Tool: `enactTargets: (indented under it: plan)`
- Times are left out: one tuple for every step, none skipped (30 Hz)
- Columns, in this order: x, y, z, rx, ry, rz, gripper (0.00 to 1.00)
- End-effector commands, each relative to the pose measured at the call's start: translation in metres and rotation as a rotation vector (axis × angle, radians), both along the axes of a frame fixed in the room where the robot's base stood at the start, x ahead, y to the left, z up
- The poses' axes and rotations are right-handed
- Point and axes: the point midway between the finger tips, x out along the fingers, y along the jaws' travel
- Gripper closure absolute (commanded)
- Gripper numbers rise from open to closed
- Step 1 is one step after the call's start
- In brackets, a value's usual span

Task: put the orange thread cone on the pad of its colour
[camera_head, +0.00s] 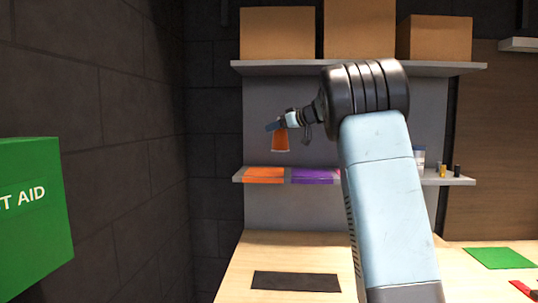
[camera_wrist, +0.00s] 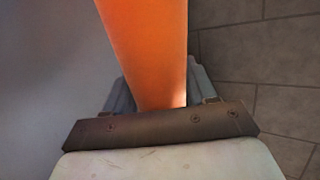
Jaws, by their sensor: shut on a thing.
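The orange thread cone (camera_head: 281,142) is in my gripper (camera_head: 275,126), which is shut on it near its upper end. The cone hangs in the air above the left part of the lower shelf, apart from the surface below. In the wrist view the cone (camera_wrist: 147,50) fills the top middle, between the gripper's fingers (camera_wrist: 155,95). An orange pad (camera_head: 264,175) lies at the left end of the lower shelf, below and a little left of the cone in the head view. A purple pad (camera_head: 312,176) lies to its right.
Cardboard boxes (camera_head: 277,33) stand on the upper shelf (camera_head: 300,68) above. Small items (camera_head: 443,171) stand at the lower shelf's right. My arm hides the shelf's middle. A dark mat (camera_head: 296,281) and a green mat (camera_head: 499,258) lie on the wooden table (camera_head: 245,263). A dark wall (camera_head: 120,130) is left.

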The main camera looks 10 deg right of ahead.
Motion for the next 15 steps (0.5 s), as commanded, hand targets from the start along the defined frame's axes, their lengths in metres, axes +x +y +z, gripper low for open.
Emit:
enactTargets:
  plan:
    - [0.01, 0.004, -0.005, -0.001, 0.001, 0.002, 0.83]
    - [0.016, 0.005, -0.008, -0.001, 0.001, 0.003, 0.83]
    - [0.023, 0.007, -0.011, 0.0, 0.001, 0.004, 0.83]
    - [0.028, 0.009, -0.014, 0.0, 0.001, 0.004, 0.83]
    - [0.031, 0.01, -0.02, 0.0, 0.002, 0.005, 0.83]
    - [0.037, 0.011, -0.027, 0.0, 0.002, 0.005, 0.83]
    - [0.04, 0.012, -0.032, 0.001, 0.003, 0.005, 0.83]
    - [0.044, 0.013, -0.036, 0.001, 0.002, 0.006, 0.83]
    - [0.049, 0.014, -0.042, 0.001, 0.002, 0.006, 0.83]
    - [0.052, 0.015, -0.046, 0.0, 0.001, 0.006, 0.83]
    - [0.054, 0.016, -0.049, 0.0, 0.0, 0.005, 0.83]
    - [0.057, 0.016, -0.052, 0.001, 0.0, 0.005, 0.83]
    - [0.059, 0.017, -0.054, 0.001, 0.0, 0.005, 0.83]
    - [0.061, 0.017, -0.056, 0.0, 0.0, 0.005, 0.83]
    - [0.063, 0.017, -0.058, 0.0, 0.0, 0.005, 0.83]
